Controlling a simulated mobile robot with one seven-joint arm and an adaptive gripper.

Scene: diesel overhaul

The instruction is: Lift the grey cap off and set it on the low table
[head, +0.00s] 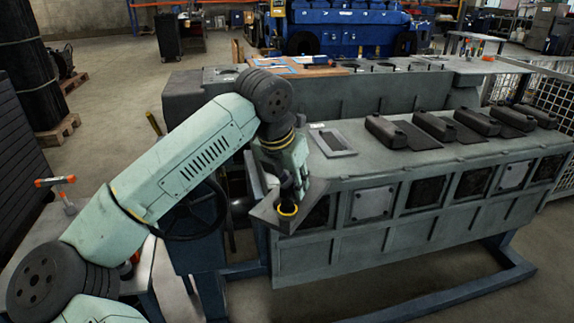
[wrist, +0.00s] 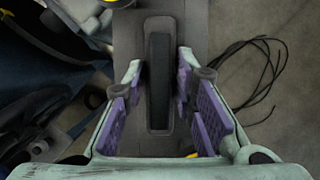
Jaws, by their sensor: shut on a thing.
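My gripper (head: 287,192) is at the near left corner of the engine block, pointing down. In the wrist view, my gripper (wrist: 160,68) has its purple-padded fingers on both sides of a dark upright rib on a grey piece (wrist: 194,25), which I take to be the grey cap. It is shut on this piece. In the head view the grey piece (head: 268,214) lies below the gripper, beside a yellow ring; whether it touches the block is unclear. A low table (head: 35,240) is at the lower left, partly hidden by my arm.
The grey engine block (head: 320,250) carries several black covers (head: 435,125) and one flat grey frame (head: 333,140) on top. An orange-handled tool (head: 55,181) is on the low table. A dark handwheel (head: 205,232) is left of the block. Cable (wrist: 262,75) shows right in the wrist view.

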